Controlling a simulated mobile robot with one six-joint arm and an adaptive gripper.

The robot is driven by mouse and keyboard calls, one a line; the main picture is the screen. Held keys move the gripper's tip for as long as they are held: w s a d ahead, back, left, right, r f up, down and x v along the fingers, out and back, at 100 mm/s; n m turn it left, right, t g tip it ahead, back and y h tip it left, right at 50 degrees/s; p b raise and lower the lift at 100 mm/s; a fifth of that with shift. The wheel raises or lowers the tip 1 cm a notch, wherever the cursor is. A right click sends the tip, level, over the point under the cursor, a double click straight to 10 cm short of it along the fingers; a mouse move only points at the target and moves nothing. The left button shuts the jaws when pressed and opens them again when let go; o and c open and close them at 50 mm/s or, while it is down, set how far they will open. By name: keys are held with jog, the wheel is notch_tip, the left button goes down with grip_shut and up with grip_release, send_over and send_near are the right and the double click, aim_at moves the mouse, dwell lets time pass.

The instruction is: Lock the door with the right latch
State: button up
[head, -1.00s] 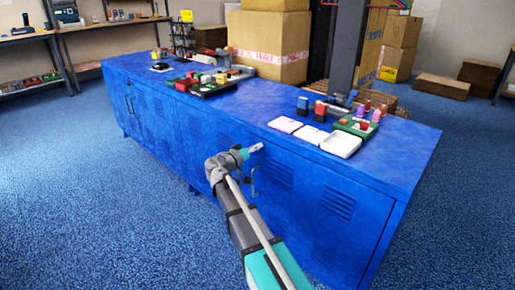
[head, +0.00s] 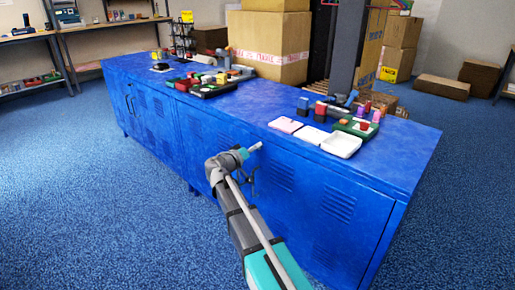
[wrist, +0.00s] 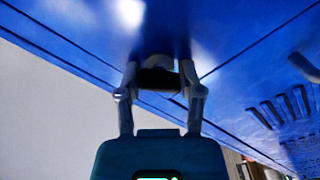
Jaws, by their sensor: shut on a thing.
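The blue cabinet (head: 290,205) has doors with vent slots along its front. In the wrist view, my gripper (wrist: 158,74) is at the blue door face (wrist: 240,60), with its two fingers closed in from either side on a small dark latch piece (wrist: 157,82). A grey rounded part (wrist: 158,61) of the latch shows just above it. A seam between panels runs by the fingers. In the head view, my arm reaches the middle of the cabinet front, below the top edge. The latch is too small and covered to make out there.
White trays (head: 341,145) and small coloured items stand on the cabinet top at right, and a dark tray (head: 208,88) of parts further left. Cardboard boxes (head: 268,45) and a grey column (head: 346,45) are behind. The blue floor (head: 60,180) at left is clear.

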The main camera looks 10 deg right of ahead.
jog(key=shift+w+a, duration=0.1)
dwell(0.3)
jog(key=o, duration=1.1)
jog(key=shift+o, duration=0.2)
jog(key=v, duration=1.2)
